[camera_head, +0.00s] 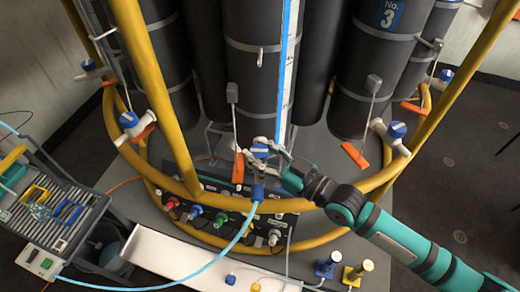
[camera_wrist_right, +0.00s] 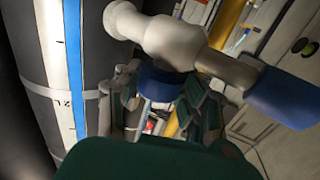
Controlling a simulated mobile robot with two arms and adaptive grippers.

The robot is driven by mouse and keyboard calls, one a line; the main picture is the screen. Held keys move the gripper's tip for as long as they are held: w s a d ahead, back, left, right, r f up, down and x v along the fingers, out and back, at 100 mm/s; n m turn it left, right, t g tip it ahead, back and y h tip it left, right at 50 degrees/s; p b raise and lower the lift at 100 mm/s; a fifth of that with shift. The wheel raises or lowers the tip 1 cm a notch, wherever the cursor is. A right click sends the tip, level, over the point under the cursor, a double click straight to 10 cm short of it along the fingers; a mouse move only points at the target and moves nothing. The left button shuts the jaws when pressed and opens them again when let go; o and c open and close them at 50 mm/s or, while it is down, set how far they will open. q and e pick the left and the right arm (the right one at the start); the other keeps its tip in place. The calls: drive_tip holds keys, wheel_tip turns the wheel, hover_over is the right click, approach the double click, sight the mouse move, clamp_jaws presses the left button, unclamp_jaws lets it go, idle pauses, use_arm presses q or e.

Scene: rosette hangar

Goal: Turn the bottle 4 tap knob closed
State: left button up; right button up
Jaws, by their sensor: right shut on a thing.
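A white tap (camera_wrist_right: 165,38) with a blue knob (camera_head: 260,151) is at the front of the central dark bottle (camera_head: 255,75), the one with a white and blue scale strip. No number shows on this bottle. My right gripper (camera_head: 266,154) reaches in from the lower right and is shut on the blue knob. In the right wrist view the blue knob (camera_wrist_right: 166,84) sits between the fingers, with the tap body just beyond. The tap's own angle is partly hidden by the gripper. A light blue hose (camera_head: 238,235) hangs from a blue connector (camera_head: 257,192) below the tap. My left gripper is not in view.
A yellow ring rail (camera_head: 325,237) and upright yellow posts surround the bottles close to my arm. Another bottle bears a No. 3 label (camera_head: 390,13). Orange tags (camera_head: 355,155) hang nearby. A grey cart (camera_head: 65,220) stands at left; a white trough (camera_head: 175,258) lies in front.

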drive_tip(key=o, duration=1.2)
drive_tip(key=v, duration=1.2)
drive_tip(key=shift+d, duration=0.1)
